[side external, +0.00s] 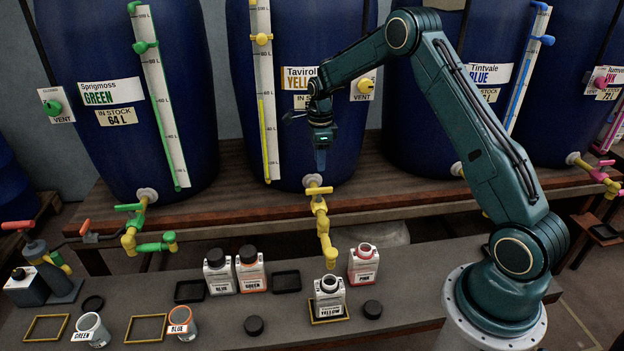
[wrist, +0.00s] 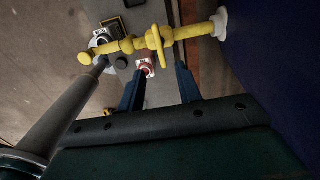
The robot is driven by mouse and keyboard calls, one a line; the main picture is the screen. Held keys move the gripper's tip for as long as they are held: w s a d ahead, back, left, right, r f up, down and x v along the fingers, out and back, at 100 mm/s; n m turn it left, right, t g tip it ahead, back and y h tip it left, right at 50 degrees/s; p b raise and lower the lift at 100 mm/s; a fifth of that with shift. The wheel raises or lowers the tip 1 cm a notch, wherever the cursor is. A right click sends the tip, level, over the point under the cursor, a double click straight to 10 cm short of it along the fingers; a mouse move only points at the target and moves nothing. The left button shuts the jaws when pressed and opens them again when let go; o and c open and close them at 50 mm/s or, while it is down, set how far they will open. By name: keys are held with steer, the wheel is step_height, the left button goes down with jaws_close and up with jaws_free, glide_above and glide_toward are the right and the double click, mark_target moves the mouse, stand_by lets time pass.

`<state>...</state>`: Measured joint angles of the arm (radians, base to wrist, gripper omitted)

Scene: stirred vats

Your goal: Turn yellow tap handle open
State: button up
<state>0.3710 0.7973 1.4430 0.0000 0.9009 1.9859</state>
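The yellow tap (side external: 321,215) comes out of the low front of the blue vat labelled Tavirol yellow (side external: 299,78). Its yellow handle (side external: 319,190) lies crosswise to the pipe; in the wrist view the handle (wrist: 157,45) also crosses the pipe. My gripper (side external: 320,165) hangs above the handle with its fingers pointing down, apart from it. In the wrist view my gripper (wrist: 160,88) has its two fingers spread with nothing between them.
Bottles labelled blue (side external: 219,273), green (side external: 251,270) and pink (side external: 364,264) stand on the grey bench. The green tap (side external: 135,230) is to the left, a pink tap (side external: 598,175) to the right. The vat wall is close behind my gripper.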

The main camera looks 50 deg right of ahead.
mark_target(319, 188)
step_height(319, 188, down, 11)
steer(key=shift+f, duration=0.1)
stand_by(0.5)
jaws_close()
